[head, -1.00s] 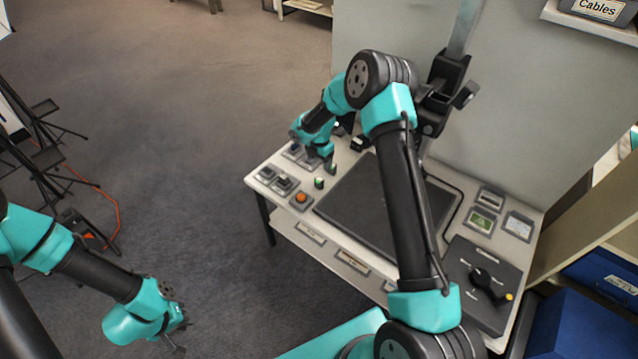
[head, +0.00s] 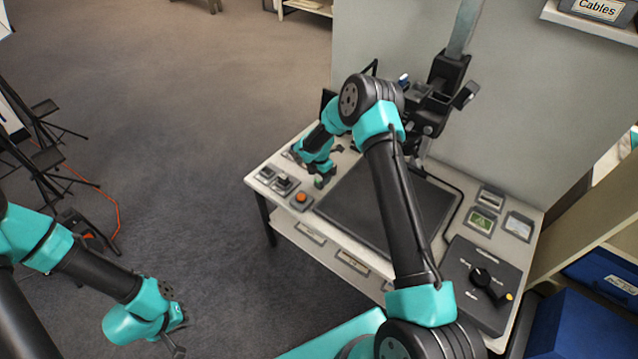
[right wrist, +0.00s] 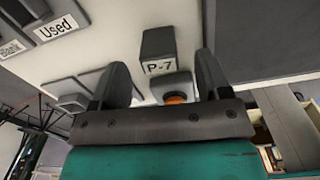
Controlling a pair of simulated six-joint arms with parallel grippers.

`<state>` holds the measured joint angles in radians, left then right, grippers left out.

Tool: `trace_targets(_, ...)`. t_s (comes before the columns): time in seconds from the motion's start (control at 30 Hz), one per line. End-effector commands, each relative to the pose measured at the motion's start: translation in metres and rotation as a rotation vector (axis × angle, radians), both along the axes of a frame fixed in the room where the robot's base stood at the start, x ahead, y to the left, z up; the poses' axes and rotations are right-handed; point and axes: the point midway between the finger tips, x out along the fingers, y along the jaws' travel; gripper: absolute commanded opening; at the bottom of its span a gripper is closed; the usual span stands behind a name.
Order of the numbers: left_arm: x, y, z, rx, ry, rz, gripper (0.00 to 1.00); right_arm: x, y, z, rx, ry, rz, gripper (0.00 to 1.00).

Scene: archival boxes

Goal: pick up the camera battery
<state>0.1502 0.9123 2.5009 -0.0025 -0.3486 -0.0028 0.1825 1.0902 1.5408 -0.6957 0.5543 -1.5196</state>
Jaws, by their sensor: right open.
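A dark upright block marked "P-7" (right wrist: 158,48), which I take to be the camera battery, stands on the pale bench in the right wrist view. My right gripper (right wrist: 160,75) is open, with one finger to either side of the block's line. The block is beyond the fingertips and not held. In the head view my right gripper (head: 327,169) is low over the bench's left end, and its own wrist hides part of what is there. My left gripper (head: 178,333) hangs over the floor at the lower left, apart from the bench, with its fingers spread and empty.
An orange button (head: 301,197) on a grey base sits near the bench's front left. A dark board (head: 350,205) fills the bench's middle, with a column stand (head: 450,75) behind. A dial box (head: 478,285) stands at the right. Light-stand legs (head: 45,150) are far left.

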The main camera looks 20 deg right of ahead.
Motion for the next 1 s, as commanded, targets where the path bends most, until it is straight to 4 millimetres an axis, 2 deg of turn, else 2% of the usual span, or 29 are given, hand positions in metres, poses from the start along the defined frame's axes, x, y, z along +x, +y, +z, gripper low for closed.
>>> trace_targets(0.2,0.000,0.000,0.000,0.000,0.000,0.000,0.19,0.000,0.001,-0.031,0.001,0.003,-0.001,0.70)
trace_targets(0.33,0.000,0.000,0.000,0.000,0.000,0.000,0.19,0.000,0.001,-0.043,0.001,0.003,0.000,0.70)
trace_targets(0.83,0.000,0.000,0.000,0.000,0.000,0.000,0.19,0.000,0.001,-0.045,0.001,0.001,0.000,0.70)
trace_targets(1.0,0.000,0.000,0.000,0.000,0.000,0.000,0.19,0.000,0.001,-0.045,0.001,0.001,0.000,0.56)
